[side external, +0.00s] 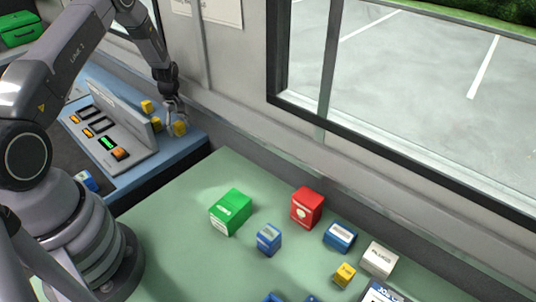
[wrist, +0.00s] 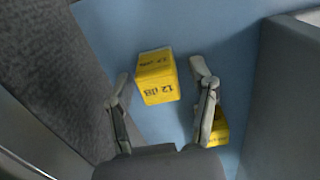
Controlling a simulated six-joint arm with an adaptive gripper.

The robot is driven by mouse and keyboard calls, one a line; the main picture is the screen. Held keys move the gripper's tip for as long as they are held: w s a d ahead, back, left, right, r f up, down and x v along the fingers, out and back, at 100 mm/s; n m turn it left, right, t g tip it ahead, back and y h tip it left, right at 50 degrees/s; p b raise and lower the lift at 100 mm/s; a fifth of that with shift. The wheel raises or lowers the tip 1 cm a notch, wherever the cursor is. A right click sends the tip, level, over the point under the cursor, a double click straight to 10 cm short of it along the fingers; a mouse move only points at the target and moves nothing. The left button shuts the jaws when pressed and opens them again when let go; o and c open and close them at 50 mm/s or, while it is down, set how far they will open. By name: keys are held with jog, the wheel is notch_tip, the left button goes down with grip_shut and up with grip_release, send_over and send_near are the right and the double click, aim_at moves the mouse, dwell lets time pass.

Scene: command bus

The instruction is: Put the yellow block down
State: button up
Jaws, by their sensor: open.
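A yellow block (side external: 180,129) sits on the blue surface by the wall, right under my gripper (side external: 174,114). The gripper is open, with blue surface visible between the block and the right finger. A second yellow block (wrist: 218,128) is partly hidden behind the right finger. In the side view two other yellow blocks, one nearer (side external: 155,124) and one farther (side external: 147,106), stand to the left.
A grey panel (side external: 118,125) with orange and green buttons stands left of the blocks. The wall and window frame (side external: 300,112) rise close behind. The green table (side external: 170,208) holds a green box (side external: 231,211), a red box (side external: 307,207), and several blue, white and yellow boxes.

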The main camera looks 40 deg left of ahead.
notch_tip(320, 180, up, 12)
notch_tip(320, 180, up, 15)
jog(key=m+t, duration=0.1)
jog(key=m, duration=0.3)
send_over(177, 123)
jog(key=d, duration=0.8)
jog(key=s+d+r+m+t, duration=0.1)
jog(key=s+d+r+m, duration=0.3)
jog(key=s+d+r, duration=0.3)
jog(key=s+d+r+m+t, duration=0.1)
jog(key=s+d+r+m, duration=0.2)
jog(key=s, duration=0.6)
jog(key=s+d+r+m+t, duration=0.2)
jog(key=s+d+r+m, duration=0.1)
jog(key=s+d+m, duration=0.4)
jog(key=s, duration=0.2)
jog(key=shift+s+d+r+t, duration=0.15)
jog(key=shift+s+r+t, duration=0.05)
jog(key=shift+s+t, duration=0.15)
